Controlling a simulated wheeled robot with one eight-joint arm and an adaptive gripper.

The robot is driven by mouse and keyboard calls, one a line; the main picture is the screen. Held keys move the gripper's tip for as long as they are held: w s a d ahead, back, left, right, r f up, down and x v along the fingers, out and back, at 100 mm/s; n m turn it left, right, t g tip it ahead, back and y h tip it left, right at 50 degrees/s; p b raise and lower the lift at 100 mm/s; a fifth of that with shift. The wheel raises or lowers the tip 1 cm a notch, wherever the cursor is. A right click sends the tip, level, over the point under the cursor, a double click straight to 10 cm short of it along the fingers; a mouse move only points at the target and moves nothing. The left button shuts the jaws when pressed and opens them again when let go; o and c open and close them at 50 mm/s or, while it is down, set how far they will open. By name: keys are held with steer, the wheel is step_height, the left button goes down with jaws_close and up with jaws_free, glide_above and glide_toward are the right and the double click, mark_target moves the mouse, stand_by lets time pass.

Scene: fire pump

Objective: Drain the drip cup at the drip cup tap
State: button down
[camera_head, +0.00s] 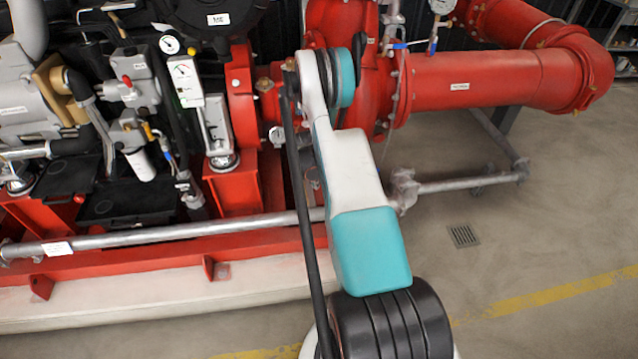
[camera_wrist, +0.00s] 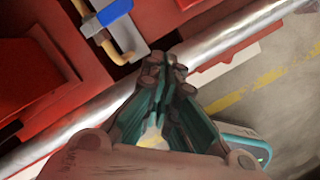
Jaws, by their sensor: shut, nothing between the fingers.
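In the wrist view, a small tap with a flat blue lever (camera_wrist: 112,13) and a bent brass-coloured pipe (camera_wrist: 128,48) shows at the top left, against red metal. The picture does not confirm that it is the drip cup tap, and I cannot make out the drip cup. My gripper (camera_wrist: 164,66) is in the middle of the wrist view, its fingers together and empty. The fingertips appear to the right of and below the tap, apart from it, in front of the grey pipe. In the head view, my arm hides the gripper and this tap.
A long grey pipe (camera_head: 160,235) runs along the red base frame (camera_head: 265,245). It crosses the wrist view diagonally (camera_wrist: 215,45). A large red pipe (camera_head: 480,80) stands behind, with a blue-handled valve (camera_head: 405,45) near a gauge. The floor around the drain grate (camera_head: 463,235) is clear.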

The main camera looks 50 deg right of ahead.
steer(key=v, duration=0.2)
steer(key=p+v, duration=0.1)
steer(key=s+v, duration=0.1)
steer(key=v, duration=0.1)
steer(key=shift+s+d+r+p, duration=0.1)
steer(key=shift+d+r+p, duration=0.1)
steer(key=shift+r+p, duration=0.15)
